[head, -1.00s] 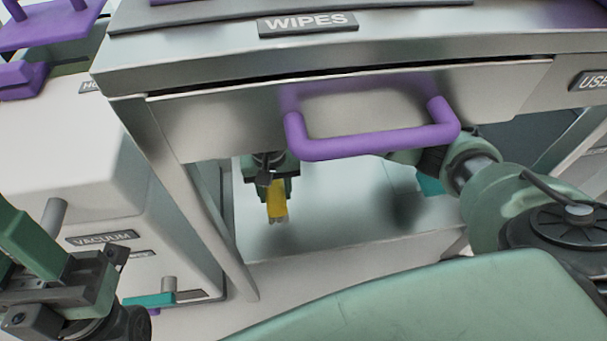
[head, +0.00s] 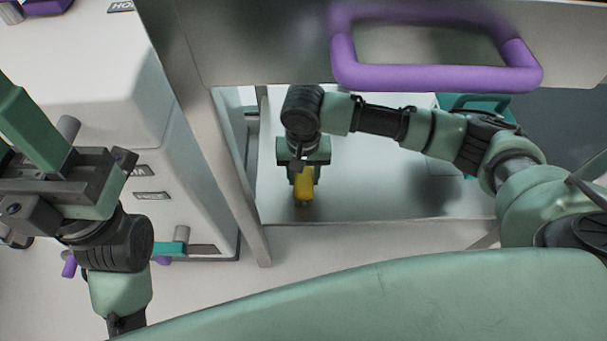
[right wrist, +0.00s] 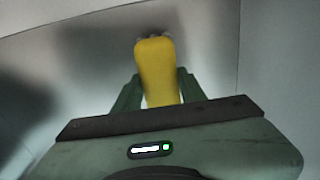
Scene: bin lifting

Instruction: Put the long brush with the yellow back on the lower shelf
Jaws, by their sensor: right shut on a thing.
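The long brush with the yellow back (head: 304,187) is in my right gripper (head: 303,174), over the lower shelf (head: 375,190) near its left front part. The right wrist view shows its yellow back (right wrist: 157,70) between the two green fingers of my right gripper (right wrist: 157,92), with a little of the bristles at the far end. I cannot tell whether the brush touches the shelf. My left gripper (head: 65,185) is at the left, away from the shelf, beside the white cabinet; its fingertips do not show clearly.
A drawer with a purple handle (head: 435,78) hangs above the shelf. A table leg (head: 235,170) stands left of my right gripper. A teal thing (head: 475,103) is at the back right of the shelf. The white cabinet (head: 100,90) stands at the left. The middle of the shelf is bare.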

